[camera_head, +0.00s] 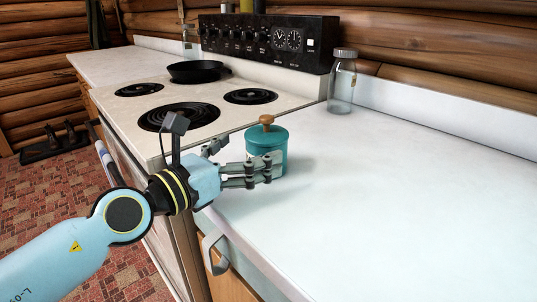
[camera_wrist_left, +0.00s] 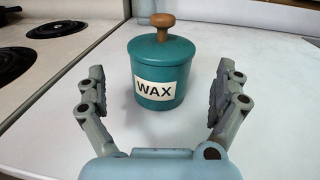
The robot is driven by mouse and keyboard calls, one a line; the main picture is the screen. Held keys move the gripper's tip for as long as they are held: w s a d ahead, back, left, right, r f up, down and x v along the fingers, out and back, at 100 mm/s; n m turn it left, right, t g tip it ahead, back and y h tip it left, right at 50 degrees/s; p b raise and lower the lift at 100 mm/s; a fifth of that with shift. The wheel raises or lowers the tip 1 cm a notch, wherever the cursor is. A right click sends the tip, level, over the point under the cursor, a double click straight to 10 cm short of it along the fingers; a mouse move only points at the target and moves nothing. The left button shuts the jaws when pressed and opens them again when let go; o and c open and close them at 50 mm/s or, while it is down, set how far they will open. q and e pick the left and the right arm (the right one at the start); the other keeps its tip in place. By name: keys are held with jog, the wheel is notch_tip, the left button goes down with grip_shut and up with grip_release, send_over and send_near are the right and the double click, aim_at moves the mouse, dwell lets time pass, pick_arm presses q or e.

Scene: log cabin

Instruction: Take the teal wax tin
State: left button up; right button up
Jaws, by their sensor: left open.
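The teal wax tin (camera_head: 267,140) stands upright on the white counter, close to the stove's edge. It has a teal lid with a brown wooden knob. In the left wrist view the tin (camera_wrist_left: 160,70) shows a white label reading WAX. My left gripper (camera_head: 262,172) is open, its fingers pointing at the tin from the near left side. In the left wrist view the fingers of my left gripper (camera_wrist_left: 160,98) are spread on either side, with clear gaps between them and the tin. My right gripper is not in view.
The stove (camera_head: 140,105) with coil burners adjoins the counter on the left, a black pan (camera_head: 194,71) on it. A glass jar (camera_head: 341,85) stands at the back of the counter (camera_head: 410,190) beside the stove panel. The counter right of the tin is clear.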

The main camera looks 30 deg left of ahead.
aim_at(266, 141)
pick_arm(q)
jog(key=x, duration=0.5)
jog(key=shift+w, duration=0.15)
jog(key=shift+c, duration=0.3)
jog(key=shift+r, duration=0.1)
jog(key=c, duration=1.7)
